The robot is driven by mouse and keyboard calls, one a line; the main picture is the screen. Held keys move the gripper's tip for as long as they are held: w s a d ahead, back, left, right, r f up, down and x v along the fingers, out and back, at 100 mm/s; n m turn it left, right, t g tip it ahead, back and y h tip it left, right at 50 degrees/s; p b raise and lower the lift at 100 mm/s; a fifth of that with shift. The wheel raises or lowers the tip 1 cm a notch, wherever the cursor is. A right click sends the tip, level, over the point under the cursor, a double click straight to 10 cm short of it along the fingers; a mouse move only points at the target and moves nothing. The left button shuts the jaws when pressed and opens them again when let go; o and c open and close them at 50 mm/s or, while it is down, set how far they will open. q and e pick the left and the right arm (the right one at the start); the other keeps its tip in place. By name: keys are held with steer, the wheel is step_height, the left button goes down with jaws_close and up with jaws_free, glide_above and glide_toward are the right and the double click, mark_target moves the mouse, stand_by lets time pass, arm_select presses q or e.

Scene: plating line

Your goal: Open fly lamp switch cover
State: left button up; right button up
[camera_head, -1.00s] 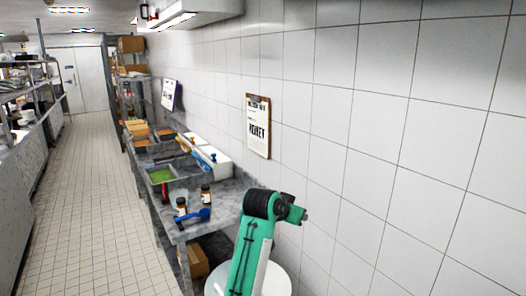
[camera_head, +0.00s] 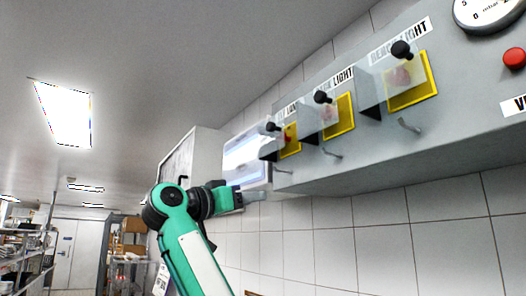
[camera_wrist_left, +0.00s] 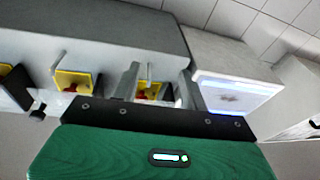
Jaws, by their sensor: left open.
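The fly lamp switch cover (camera_head: 268,147) is the leftmost of three clear covers on the grey panel. It has a black knob (camera_head: 272,127) and stands over a yellow plate (camera_head: 290,141) with a red switch; it looks closed. Its label is partly hidden. My left gripper (camera_head: 257,194) is just below and left of this cover, at the panel's lower left end, open and apparently empty. In the left wrist view the open fingers (camera_wrist_left: 158,78) frame a yellow plate (camera_wrist_left: 151,92) with a red switch, beyond them. My right gripper is out of view.
Two more covered switches (camera_head: 338,118) (camera_head: 408,82) sit to the right, with metal hooks (camera_head: 408,126) below. A gauge (camera_head: 488,12) and red button (camera_head: 514,58) are farther right. A lit lamp unit (camera_head: 246,158) hangs behind my gripper. The tiled wall lies below.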

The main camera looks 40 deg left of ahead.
arm_select(q)
steer(key=s+r+m+t+h, duration=0.1)
steer(key=s+r+m+h, duration=0.15)
steer(key=s+r, duration=0.9)
steer(key=h+p, duration=0.1)
steer(key=p, duration=0.8)
glide_toward(268, 126)
steer(key=x, duration=0.7)
steer(key=shift+r, duration=0.1)
steer(key=shift+w+d+r, duration=0.1)
steer(key=shift+w+d, duration=0.2)
steer(key=shift+w, duration=0.35)
jaws_close()
